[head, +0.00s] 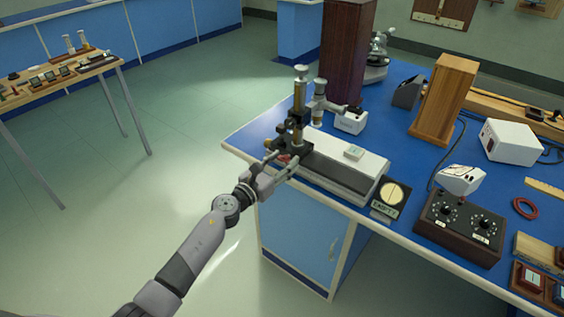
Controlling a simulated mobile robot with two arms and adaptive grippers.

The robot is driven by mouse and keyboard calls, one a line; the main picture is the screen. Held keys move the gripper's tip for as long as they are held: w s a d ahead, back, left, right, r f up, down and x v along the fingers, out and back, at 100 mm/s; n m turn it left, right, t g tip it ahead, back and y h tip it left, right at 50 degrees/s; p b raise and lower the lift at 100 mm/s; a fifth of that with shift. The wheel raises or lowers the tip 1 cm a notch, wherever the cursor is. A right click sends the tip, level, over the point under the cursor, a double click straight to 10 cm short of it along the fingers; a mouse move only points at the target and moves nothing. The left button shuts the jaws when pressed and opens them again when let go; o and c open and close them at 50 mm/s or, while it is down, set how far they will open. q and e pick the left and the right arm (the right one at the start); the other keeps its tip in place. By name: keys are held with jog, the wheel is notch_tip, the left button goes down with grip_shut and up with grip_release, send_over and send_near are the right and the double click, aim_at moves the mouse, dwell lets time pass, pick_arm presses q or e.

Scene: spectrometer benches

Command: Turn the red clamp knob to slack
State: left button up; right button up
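The red clamp knob (284,158) shows as a small red patch low on the front of a black and brass instrument (298,115). The instrument stands upright at the left end of a long pale bench unit (345,165). My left gripper (282,160) reaches in from the lower left. Its two fingers are spread apart, one on each side of the knob, with the red showing between them. I see no clear contact of the fingers with the knob, and part of the knob is hidden. My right gripper is not in view.
A small side table (85,68) is at left.

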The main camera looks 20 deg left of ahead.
pick_arm(q)
jog(key=c, duration=0.8)
jog(key=shift+c, duration=0.2)
jog(key=shift+n, duration=0.4)
jog(key=n+p, duration=0.1)
jog(key=n, duration=0.2)
jog(key=shift+n, duration=0.4)
jog(key=n, duration=0.4)
jog(key=shift+n+p, duration=0.3)
jog(key=shift+p, duration=0.1)
jog(key=n+p, duration=0.1)
jog(key=n, duration=0.4)
jog(key=shift+n+p, duration=0.45)
jog(key=shift+n, duration=1.35)
